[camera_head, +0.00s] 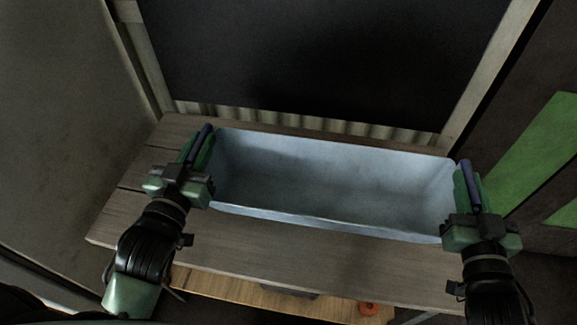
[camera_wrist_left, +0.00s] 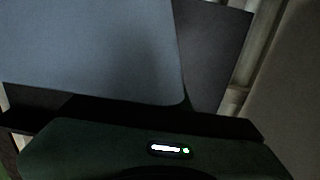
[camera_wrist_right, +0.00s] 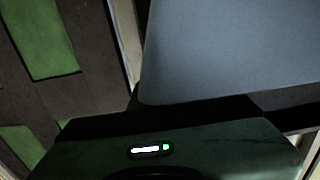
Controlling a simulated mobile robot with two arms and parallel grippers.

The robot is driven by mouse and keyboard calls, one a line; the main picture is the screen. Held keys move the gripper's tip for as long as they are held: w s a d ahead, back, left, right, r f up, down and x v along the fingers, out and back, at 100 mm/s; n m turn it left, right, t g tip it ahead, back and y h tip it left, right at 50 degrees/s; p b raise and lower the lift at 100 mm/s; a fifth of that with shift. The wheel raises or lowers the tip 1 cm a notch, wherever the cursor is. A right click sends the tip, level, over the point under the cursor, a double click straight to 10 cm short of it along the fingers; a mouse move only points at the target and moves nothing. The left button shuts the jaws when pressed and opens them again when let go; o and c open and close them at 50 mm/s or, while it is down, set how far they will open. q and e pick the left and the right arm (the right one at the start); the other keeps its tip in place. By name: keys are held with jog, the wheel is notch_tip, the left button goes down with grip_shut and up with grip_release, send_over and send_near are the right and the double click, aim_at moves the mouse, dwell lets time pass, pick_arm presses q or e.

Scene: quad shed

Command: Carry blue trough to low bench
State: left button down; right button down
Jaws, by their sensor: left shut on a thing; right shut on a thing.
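The blue trough (camera_head: 335,180) is a long, open, pale blue box, empty inside. It is at the middle of the head view, over the wooden bench top (camera_head: 250,245); I cannot tell whether it touches the boards. My left gripper (camera_head: 203,148) is shut on its left end wall. My right gripper (camera_head: 466,184) is shut on its right end wall. The trough's wall fills much of the left wrist view (camera_wrist_left: 95,50) and the right wrist view (camera_wrist_right: 235,50). The fingertips are partly hidden by the trough and the gripper bodies.
A dark panel (camera_head: 320,60) in a pale frame stands behind the bench. A grey wall (camera_head: 65,120) is at the left. A dark surface with green patches (camera_head: 535,150) is at the right. Below the bench top are a lower wooden board (camera_head: 240,290) and a small orange thing (camera_head: 369,308).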

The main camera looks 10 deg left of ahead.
pick_arm(q)
jog(key=shift+s+r, duration=0.25)
jog(key=shift+s, duration=0.05)
pick_arm(e)
jog(key=shift+s+r, duration=0.25)
jog(key=shift+s, duration=0.05)
pick_arm(q)
jog(key=shift+w+f, duration=0.1)
jog(key=shift+f, duration=0.1)
pick_arm(e)
jog(key=shift+w+f, duration=0.1)
jog(key=shift+f, duration=0.1)
